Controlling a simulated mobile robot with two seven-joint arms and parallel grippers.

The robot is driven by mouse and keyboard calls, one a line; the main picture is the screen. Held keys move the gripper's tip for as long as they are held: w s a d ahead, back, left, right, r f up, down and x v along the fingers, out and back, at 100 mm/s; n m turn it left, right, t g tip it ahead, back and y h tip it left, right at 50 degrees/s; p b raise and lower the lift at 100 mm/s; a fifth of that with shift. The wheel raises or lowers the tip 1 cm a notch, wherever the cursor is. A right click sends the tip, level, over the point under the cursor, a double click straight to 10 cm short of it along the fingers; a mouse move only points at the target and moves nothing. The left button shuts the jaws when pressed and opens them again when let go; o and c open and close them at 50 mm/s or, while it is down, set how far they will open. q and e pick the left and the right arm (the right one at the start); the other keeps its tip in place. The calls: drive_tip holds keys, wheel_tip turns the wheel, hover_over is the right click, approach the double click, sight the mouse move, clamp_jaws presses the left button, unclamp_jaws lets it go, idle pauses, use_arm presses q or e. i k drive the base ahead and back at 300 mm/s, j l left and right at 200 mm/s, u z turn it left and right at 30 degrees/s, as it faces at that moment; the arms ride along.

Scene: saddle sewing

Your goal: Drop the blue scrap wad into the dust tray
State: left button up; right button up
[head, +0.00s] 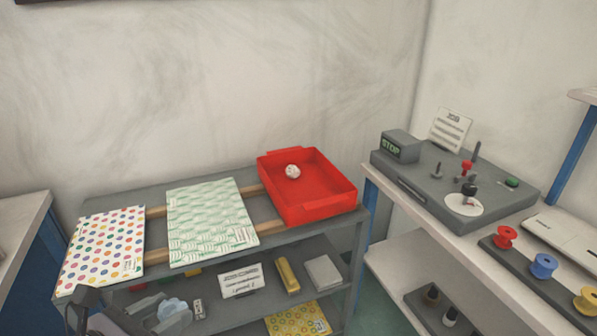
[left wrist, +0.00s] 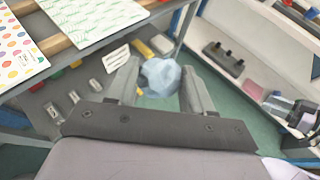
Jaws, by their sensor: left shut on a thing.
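The blue scrap wad (left wrist: 160,76) is a crumpled pale blue lump between the fingers of my left gripper (left wrist: 158,85) in the left wrist view. The gripper is shut on it. In the head view the left gripper (head: 160,318) and the wad (head: 172,308) show at the bottom left, in front of the shelf unit. The red dust tray (head: 320,205) stands on the right end of the shelf top, up and to the right of the gripper. A whitish wad (head: 292,171) lies inside it.
A dotted sheet (head: 103,245) and a green patterned sheet (head: 210,222) lie on the shelf top, left of the tray. The lower shelf holds a label card (head: 240,281), a yellow bar (head: 287,276) and a grey block (head: 324,272). A bench at right holds a grey machine (head: 455,180) and spools (head: 543,265).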

sight(296, 188)
drive_tip(key=i, duration=1)
drive_tip(key=i+l, duration=0.4)
drive_tip(key=l, duration=0.05)
